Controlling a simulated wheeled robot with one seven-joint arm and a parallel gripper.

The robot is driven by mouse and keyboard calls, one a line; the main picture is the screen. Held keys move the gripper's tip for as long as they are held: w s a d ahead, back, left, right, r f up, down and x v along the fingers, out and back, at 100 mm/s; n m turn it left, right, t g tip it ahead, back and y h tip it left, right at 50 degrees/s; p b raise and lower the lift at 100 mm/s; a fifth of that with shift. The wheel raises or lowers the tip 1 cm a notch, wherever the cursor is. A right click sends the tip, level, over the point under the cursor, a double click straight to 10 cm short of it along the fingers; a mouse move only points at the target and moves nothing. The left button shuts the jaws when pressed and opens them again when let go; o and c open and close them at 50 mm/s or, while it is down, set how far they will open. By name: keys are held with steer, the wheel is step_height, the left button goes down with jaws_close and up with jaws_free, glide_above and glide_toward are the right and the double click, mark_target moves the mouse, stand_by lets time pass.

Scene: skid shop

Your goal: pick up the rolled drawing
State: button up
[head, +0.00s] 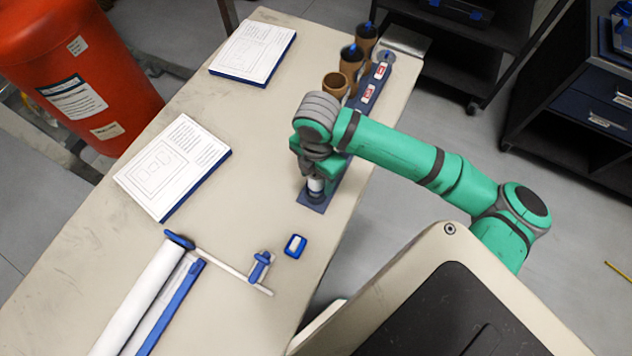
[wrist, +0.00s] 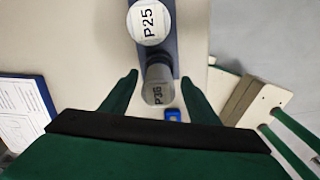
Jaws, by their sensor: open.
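A long white roll (head: 139,296), which looks like the rolled drawing, lies on the table at the lower left of the head view. A blue piece sits at its upper end, and its lower end is cut off by the frame. My gripper (head: 314,172) is well to its upper right, pointing down over the near end of a blue rail. In the wrist view its fingers (wrist: 160,76) are open, on either side of a grey cylinder labelled P36 (wrist: 158,92). I cannot tell whether they touch it. The roll does not show clearly in the wrist view.
A blue straight bar (head: 172,306) lies along the roll, and a thin rod (head: 219,264) leads to a blue clamp (head: 260,267). A small blue block (head: 295,245), two booklets (head: 173,167) (head: 253,50) and brown cups (head: 350,82) stand nearby. The table's middle is clear.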

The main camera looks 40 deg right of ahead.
steer(key=shift+f, duration=0.9)
steer(key=c, duration=1.2)
steer(key=shift+w, duration=0.1)
steer(key=shift+r, duration=0.1)
